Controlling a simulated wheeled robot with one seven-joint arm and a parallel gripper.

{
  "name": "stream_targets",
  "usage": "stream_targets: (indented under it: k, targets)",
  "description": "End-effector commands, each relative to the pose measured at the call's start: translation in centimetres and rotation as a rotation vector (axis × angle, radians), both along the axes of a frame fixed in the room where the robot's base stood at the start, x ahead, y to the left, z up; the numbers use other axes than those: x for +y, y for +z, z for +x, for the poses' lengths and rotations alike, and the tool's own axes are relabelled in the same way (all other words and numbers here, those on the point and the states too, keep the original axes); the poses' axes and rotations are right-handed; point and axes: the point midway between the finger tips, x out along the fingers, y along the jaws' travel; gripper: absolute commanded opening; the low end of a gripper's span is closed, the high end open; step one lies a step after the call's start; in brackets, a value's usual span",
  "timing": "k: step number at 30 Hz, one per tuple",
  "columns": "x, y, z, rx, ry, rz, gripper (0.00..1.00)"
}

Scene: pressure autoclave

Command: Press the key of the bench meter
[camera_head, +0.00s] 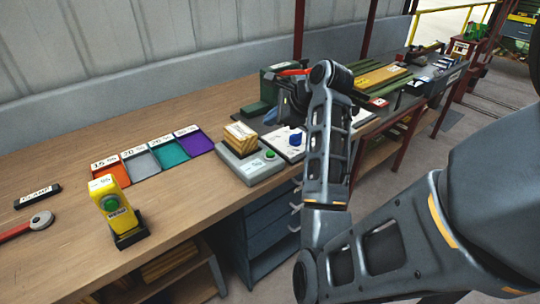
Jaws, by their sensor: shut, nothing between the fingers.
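The bench meter appears to be the yellow upright unit (120,222) in a black stand near the front left of the wooden bench. A round green key (110,203) is on its face, above a dark label too blurred to read surely. My gripper (271,117) is well to the right of and beyond the meter, above the bench, at the end of my raised arm. It is shut and empty, apart from the meter. My arm partly hides its fingers.
A grey unit (234,168) with another green button (270,154) carries a wooden block (240,134). Coloured labelled trays (116,174) lie behind the meter. Bare bench (180,185) separates meter and grey unit.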

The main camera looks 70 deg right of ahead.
Motion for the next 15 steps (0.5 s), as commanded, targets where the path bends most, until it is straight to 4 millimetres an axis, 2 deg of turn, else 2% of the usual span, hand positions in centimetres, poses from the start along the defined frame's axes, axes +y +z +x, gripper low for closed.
stream_targets:
  k: [1,15]
  targets:
    - [0.0,-1.0,0.0,0.000,0.000,0.000,0.00]
    - [0.0,-6.3,0.0,0.002,0.001,0.000,0.00]
